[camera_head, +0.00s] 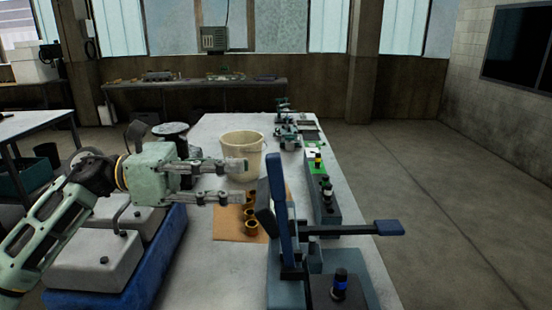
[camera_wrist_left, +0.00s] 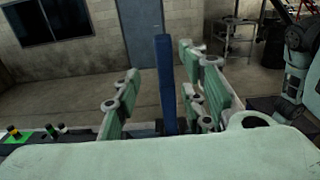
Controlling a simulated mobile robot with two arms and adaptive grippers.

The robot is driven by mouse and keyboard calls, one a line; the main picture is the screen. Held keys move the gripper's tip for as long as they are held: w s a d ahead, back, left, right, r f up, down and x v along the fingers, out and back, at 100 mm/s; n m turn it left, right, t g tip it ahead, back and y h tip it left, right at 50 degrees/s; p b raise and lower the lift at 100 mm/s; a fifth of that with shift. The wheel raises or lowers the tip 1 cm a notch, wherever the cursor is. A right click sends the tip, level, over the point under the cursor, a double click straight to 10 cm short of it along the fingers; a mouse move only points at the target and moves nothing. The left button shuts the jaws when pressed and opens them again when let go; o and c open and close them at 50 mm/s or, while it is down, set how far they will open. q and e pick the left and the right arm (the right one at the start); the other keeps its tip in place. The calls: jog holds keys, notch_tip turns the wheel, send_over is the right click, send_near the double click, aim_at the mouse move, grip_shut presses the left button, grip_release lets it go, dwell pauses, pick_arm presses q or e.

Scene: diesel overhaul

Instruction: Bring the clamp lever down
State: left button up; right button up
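The clamp lever (camera_head: 278,212) is a flat blue bar standing nearly upright on a blue-grey clamp fixture (camera_head: 286,288) at the near end of the long table. My left gripper (camera_head: 243,181) points right at it, fingers apart and empty. In the head view its fingertips end a little left of the lever. In the left wrist view the lever (camera_wrist_left: 165,80) shows upright in the gap between the open fingers (camera_wrist_left: 160,105), with clear space on both sides. The lever's lower part is hidden there by the gripper body. My right gripper is not in view.
A dark bar with a blue pad (camera_head: 388,227) sticks out right from the fixture. A cream bucket (camera_head: 241,153) and copper-coloured rings (camera_head: 250,213) on a brown mat (camera_head: 226,226) stand behind it. Grey blocks in a blue tray (camera_head: 165,253) lie left. Floor at right is free.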

aim_at(268, 173)
pick_arm(q)
jog(key=d+p, duration=0.1)
jog(key=d, duration=0.1)
jog(key=d+p, duration=0.1)
jog(key=d, duration=0.2)
jog(key=d+p, duration=0.2)
jog(key=shift+s+d+r, duration=0.15)
jog(key=shift+s+r, duration=0.2)
jog(key=shift+w+d+f, duration=0.1)
jog(key=shift+d, duration=0.1)
jog(key=c, duration=0.9)
grip_shut()
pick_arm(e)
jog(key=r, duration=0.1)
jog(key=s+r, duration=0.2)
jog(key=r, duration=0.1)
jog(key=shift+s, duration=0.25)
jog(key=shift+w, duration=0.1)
